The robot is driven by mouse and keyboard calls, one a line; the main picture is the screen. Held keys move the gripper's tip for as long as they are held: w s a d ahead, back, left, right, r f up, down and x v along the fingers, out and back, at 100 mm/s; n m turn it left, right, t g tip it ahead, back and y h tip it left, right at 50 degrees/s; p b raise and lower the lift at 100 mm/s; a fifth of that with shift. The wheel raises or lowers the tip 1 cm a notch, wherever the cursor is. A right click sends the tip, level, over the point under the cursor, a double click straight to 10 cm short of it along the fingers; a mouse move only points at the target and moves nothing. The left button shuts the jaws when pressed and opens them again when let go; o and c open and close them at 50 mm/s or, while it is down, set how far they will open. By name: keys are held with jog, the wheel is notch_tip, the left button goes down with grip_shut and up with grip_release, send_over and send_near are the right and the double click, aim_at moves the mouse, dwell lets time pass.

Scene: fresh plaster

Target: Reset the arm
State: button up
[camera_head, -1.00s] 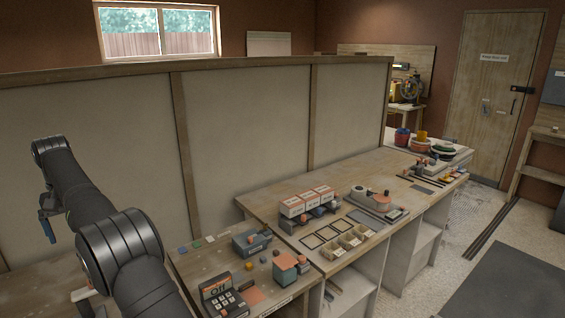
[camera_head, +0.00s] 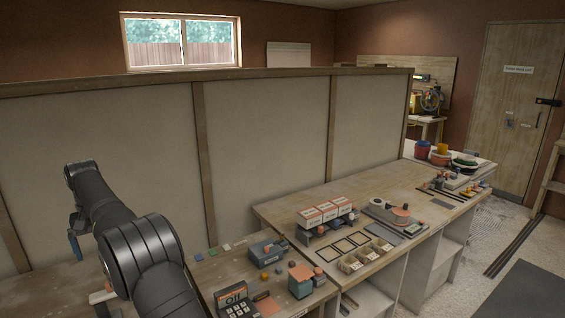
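My black arm rises from the bottom of the head view at left, bends at an elbow and reaches toward the grey partition. Its far end hangs down at the left, where a small blue part shows at my gripper (camera_head: 74,244). The arm's links hide most of the gripper, so its fingers cannot be made out. I see nothing clearly held in it.
A wooden workbench (camera_head: 226,268) below the arm carries a keypad device (camera_head: 236,300), a blue device (camera_head: 268,249) and a teal box (camera_head: 301,282). A further bench holds white-orange boxes (camera_head: 325,212) and trays (camera_head: 365,257). The partition (camera_head: 265,150) stands behind. Open floor lies right.

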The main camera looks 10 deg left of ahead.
jog(key=shift+r, duration=0.35)
